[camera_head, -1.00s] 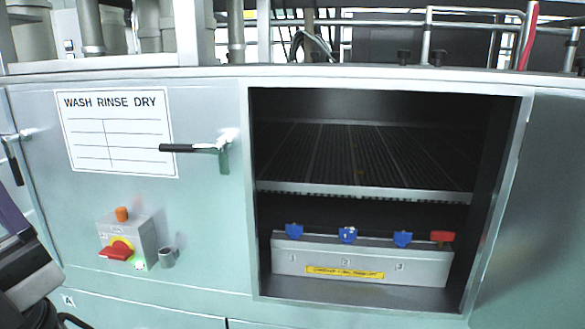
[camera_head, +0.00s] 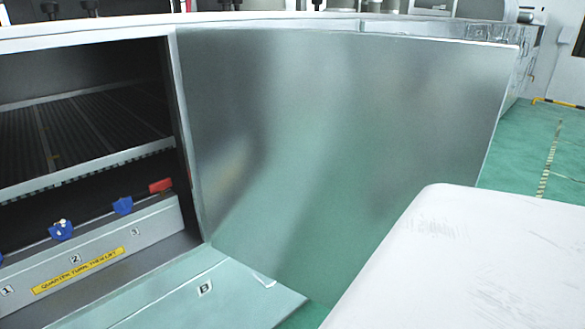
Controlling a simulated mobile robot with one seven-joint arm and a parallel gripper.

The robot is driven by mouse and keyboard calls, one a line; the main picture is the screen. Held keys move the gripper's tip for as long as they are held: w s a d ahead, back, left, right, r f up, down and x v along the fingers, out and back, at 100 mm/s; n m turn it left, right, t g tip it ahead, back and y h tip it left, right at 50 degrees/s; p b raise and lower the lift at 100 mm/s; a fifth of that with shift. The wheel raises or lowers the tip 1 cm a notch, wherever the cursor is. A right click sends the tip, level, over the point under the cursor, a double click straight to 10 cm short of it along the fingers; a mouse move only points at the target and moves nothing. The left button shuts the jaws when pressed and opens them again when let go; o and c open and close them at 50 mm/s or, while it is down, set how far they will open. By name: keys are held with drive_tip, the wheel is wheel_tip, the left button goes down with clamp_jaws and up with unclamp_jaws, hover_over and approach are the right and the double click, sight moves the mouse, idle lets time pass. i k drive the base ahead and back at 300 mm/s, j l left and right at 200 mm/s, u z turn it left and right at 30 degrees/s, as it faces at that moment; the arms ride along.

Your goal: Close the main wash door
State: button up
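The main wash door (camera_head: 330,140) is a large brushed-metal panel. It stands wide open, swung out to the right from the right edge of the wash opening (camera_head: 75,65). The opening is dark inside, with a slatted rack (camera_head: 70,130) and below it a grey box (camera_head: 100,252) with blue knobs, a red knob and a yellow label. No handle shows on the side of the door facing me. My gripper is not in view.
A pale green panel marked B (camera_head: 200,295) juts out below the door. A white rounded surface (camera_head: 460,260) fills the lower right, close to the camera. Green floor (camera_head: 545,140) is open beyond the door's far edge.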

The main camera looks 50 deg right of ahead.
sight(310, 145)
drive_tip(key=k+l+u, duration=0.1)
drive_tip(key=l, duration=0.35)
drive_tip(key=k+l, duration=0.15)
drive_tip(key=l, duration=0.25)
drive_tip(key=k+l+u, duration=0.15)
drive_tip(key=l, duration=0.3)
drive_tip(key=k+l+u, duration=0.1)
drive_tip(key=l, duration=0.3)
drive_tip(key=k+l, duration=0.2)
drive_tip(key=l, duration=0.2)
drive_tip(key=k+l+u, duration=0.15)
drive_tip(key=l, duration=0.25)
drive_tip(key=k+l+u, duration=0.1)
drive_tip(key=l, duration=0.25)
drive_tip(key=k+l, duration=0.35)
drive_tip(key=k+l+z, duration=0.1)
drive_tip(key=z, duration=0.3)
drive_tip(key=k+l+z, duration=0.1)
drive_tip(key=z, duration=0.25)
